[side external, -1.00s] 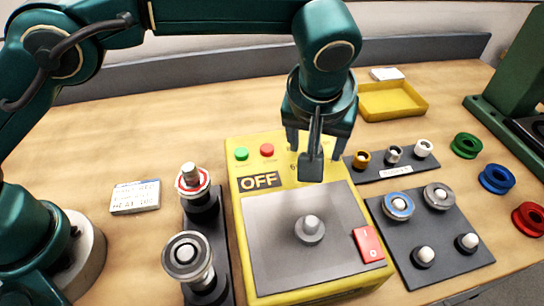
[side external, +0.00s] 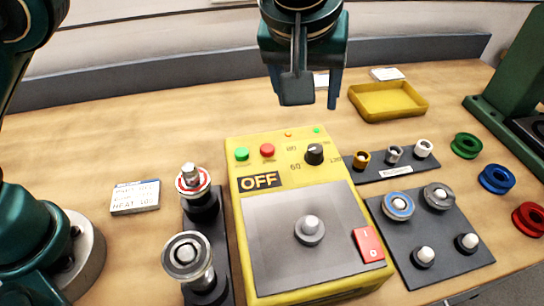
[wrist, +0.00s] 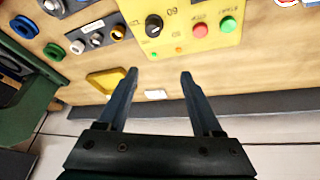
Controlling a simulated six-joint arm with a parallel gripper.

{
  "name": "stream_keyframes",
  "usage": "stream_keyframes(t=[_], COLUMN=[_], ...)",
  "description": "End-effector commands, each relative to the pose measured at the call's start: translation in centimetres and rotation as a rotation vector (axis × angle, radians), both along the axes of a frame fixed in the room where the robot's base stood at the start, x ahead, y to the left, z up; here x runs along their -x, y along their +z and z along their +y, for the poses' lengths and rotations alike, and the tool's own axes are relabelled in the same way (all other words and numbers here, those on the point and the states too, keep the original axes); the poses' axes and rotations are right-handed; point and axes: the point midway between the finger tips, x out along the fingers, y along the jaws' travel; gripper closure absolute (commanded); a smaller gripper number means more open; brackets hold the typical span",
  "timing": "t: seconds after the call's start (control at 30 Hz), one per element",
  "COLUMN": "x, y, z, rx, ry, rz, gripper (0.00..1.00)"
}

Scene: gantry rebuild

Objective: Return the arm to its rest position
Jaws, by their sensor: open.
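My gripper (side external: 308,98) is in the upper middle of the side external view, raised above the back part of the table. Its fingers point down, apart and empty. In the wrist view my gripper (wrist: 158,75) shows both fingers spread with nothing between them. The yellow control box (side external: 240,207) stands in front of and below it, apart from it. The box has an OFF sign (side external: 260,180), a black knob (side external: 314,154), green and red buttons and a red rocker switch (side external: 368,244). The black knob also shows in the wrist view (wrist: 153,26).
A yellow tray (side external: 388,113) lies at the back right. A dark plate (side external: 437,270) holds rings and pegs right of the box. Coloured rings (side external: 495,179) and a green machine (side external: 510,85) stand at far right. A label block (side external: 135,197) lies left. A grey rail (side external: 160,80) runs behind.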

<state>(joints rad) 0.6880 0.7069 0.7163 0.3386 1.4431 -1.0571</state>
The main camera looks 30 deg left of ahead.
Motion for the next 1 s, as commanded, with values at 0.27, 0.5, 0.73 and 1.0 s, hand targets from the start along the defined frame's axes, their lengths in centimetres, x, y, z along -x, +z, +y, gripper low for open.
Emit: stream_keyframes(t=[0.27,0.5,0.73,1.0], x=[1.4,6.0,11.7,17.1], y=[6.9,8.5,6.4,0.8], z=[9.7,15.9,19.5,20.3], rx=[0.067,0.068,0.039,-0.017], ry=[0.124,0.099,0.020,-0.149], rz=[-0.058,-0.082,-0.098,-0.081], gripper=[0.33,0.33,0.33,0.33])
